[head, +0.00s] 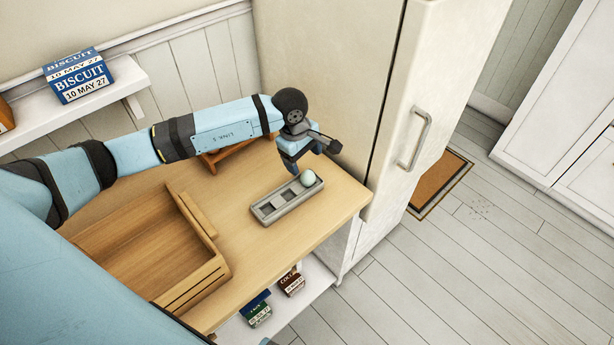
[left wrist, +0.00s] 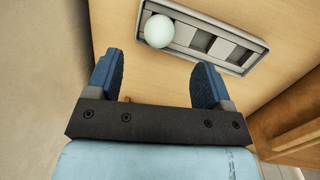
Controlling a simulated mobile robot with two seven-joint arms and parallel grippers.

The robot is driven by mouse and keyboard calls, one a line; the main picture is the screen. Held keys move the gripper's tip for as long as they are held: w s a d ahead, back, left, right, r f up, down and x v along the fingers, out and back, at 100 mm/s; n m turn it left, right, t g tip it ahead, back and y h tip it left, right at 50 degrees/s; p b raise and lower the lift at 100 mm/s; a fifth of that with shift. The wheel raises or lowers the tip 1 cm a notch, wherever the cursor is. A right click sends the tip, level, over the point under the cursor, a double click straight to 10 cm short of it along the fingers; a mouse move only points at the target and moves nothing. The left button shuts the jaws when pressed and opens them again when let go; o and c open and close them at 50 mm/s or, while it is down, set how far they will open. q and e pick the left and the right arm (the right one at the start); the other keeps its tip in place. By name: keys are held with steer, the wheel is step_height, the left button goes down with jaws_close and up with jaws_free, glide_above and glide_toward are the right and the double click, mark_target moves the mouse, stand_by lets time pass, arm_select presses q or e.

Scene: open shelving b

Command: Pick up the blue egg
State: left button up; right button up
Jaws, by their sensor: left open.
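A pale blue egg (head: 308,178) sits in the right-end compartment of a grey tray (head: 268,216) on the wooden counter. The tray's other compartments look empty. The egg also shows in the left wrist view (left wrist: 159,31), in one end of the tray (left wrist: 252,42). My left gripper (head: 296,172) is just above and beside the egg in the head view. In the left wrist view its two blue fingers (left wrist: 157,80) are spread wide, with nothing between them, and the egg lies beyond the fingertips. My right gripper is not in view.
A wooden crate (head: 222,272) stands on the counter (head: 335,197) left of the tray. A tall cream cabinet (head: 385,90) stands close on the right. A wooden item (head: 222,156) lies behind my arm. Boxes sit on the shelf below, and a biscuit box (head: 80,76) on the wall shelf.

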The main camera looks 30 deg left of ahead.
mark_target(306, 172)
arm_select(q)
steer(key=f, duration=0.5)
steer(key=w+f+p, duration=0.1)
steer(key=f, duration=0.1)
steer(key=shift+d+f, duration=0.3)
steer(key=shift+f, duration=0.1)
steer(key=c, duration=0.7)
